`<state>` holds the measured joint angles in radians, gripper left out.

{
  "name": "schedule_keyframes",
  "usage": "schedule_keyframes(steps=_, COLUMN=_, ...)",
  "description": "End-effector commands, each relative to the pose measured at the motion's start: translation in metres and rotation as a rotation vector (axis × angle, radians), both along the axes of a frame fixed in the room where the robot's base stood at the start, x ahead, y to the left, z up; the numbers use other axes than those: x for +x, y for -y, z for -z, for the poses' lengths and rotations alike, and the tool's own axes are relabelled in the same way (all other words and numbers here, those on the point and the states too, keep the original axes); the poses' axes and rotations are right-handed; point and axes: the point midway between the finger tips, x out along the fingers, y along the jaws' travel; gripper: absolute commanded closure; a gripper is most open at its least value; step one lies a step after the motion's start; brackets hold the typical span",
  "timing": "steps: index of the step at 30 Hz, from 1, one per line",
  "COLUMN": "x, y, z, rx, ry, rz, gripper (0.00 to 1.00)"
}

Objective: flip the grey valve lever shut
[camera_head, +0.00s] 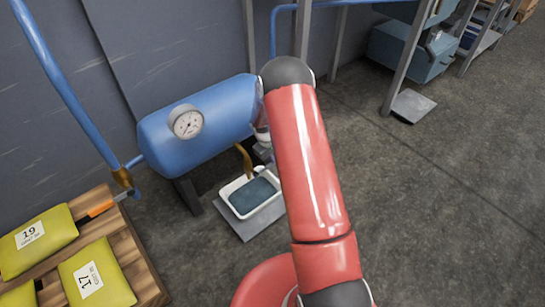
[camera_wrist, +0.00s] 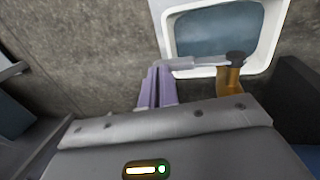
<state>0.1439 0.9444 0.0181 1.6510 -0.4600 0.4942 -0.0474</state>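The grey valve lever (camera_wrist: 195,63) shows in the wrist view, running left from the dark cap of a brass valve (camera_wrist: 230,78) across the near edge of the white pan. My gripper (camera_wrist: 156,72) has its two purple fingers almost together, with only a thin dark line between them. Its fingertips are at the lever's left end; I cannot tell whether they touch it. In the head view the brass spout (camera_head: 244,160) hangs under the blue tank, above the pan. My arm hides the lever there and most of my gripper.
The white pan (camera_head: 227,204) holds dark liquid and stands on a grey plate below the blue tank (camera_head: 200,143) with its gauge (camera_head: 186,122). An orange handle (camera_head: 100,208) and yellow bags (camera_head: 97,277) on a pallet are at left.

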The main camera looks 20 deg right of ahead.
Motion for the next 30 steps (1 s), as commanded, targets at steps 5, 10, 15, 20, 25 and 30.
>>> schedule_keyframes(steps=5, x=0.0, y=0.002, z=0.005, rx=-0.001, ry=0.001, rz=0.001, gripper=1.0)
schedule_keyframes(steps=10, x=-0.001, y=0.002, z=0.006, rx=-0.001, ry=0.0, rz=0.001, gripper=1.0)
schedule_keyframes(steps=15, x=-0.001, y=0.003, z=0.006, rx=0.0, ry=-0.001, rz=0.001, gripper=1.0)
schedule_keyframes(steps=20, x=0.0, y=0.001, z=-0.006, rx=-0.001, ry=0.001, rz=0.002, gripper=1.0)
schedule_keyframes(steps=25, x=0.003, y=-0.004, z=-0.043, rx=-0.002, ry=0.006, rz=0.0, gripper=1.0)
schedule_keyframes(steps=30, x=0.004, y=-0.005, z=-0.081, rx=-0.002, ry=0.009, rz=0.0, gripper=1.0)
